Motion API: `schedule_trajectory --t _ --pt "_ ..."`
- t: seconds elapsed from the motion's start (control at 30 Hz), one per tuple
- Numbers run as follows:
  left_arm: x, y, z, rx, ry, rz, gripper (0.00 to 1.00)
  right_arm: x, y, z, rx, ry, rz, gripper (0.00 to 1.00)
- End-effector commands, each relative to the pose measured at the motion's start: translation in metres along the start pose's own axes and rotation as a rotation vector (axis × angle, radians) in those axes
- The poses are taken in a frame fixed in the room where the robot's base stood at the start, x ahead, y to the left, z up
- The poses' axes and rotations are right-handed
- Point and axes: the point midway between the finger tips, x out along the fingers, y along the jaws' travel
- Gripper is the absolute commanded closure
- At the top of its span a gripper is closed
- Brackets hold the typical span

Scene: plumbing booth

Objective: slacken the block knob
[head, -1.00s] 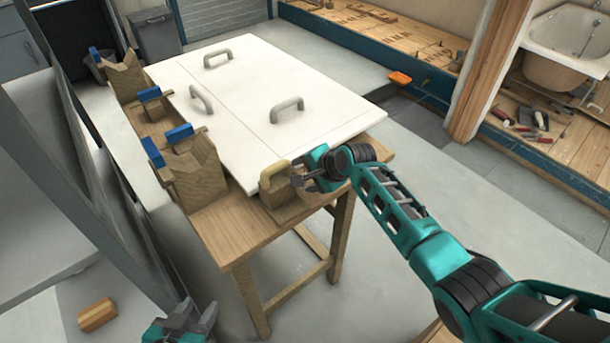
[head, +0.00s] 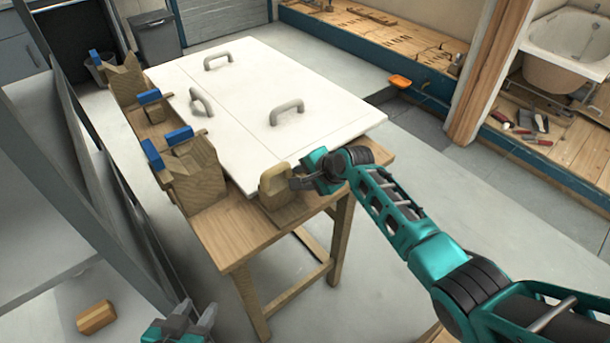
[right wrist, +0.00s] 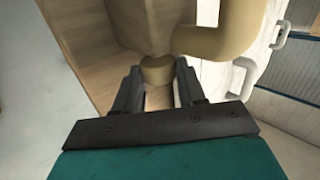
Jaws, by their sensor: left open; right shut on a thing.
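In the head view the gripper hides the knob. My left gripper (head: 192,318) is open and empty, low at the bottom edge, apart from the bench.
A white panel (head: 245,85) with several grey handles lies on the bench (head: 225,235). Wooden blocks with blue tops (head: 190,170) line its left side. A small wooden block (head: 95,316) lies on the floor. The floor right of the bench is clear.

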Motion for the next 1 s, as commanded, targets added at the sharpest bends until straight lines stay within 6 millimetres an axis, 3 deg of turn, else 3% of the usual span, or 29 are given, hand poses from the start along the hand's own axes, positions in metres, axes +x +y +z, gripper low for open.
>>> schedule_trajectory --t 0.47,0.87,1.0 --pt "0.005 0.001 0.012 -0.001 -0.006 0.000 0.57 0.002 0.006 0.000 -0.003 0.007 -0.127 0.91" --pt "0.036 0.003 0.059 -0.004 -0.016 0.004 0.57 0.007 0.013 -0.001 -0.020 0.024 -0.404 0.91" --pt "0.046 0.014 0.050 -0.007 0.005 0.033 0.57 0.007 0.014 -0.001 -0.024 0.028 -0.477 0.91"
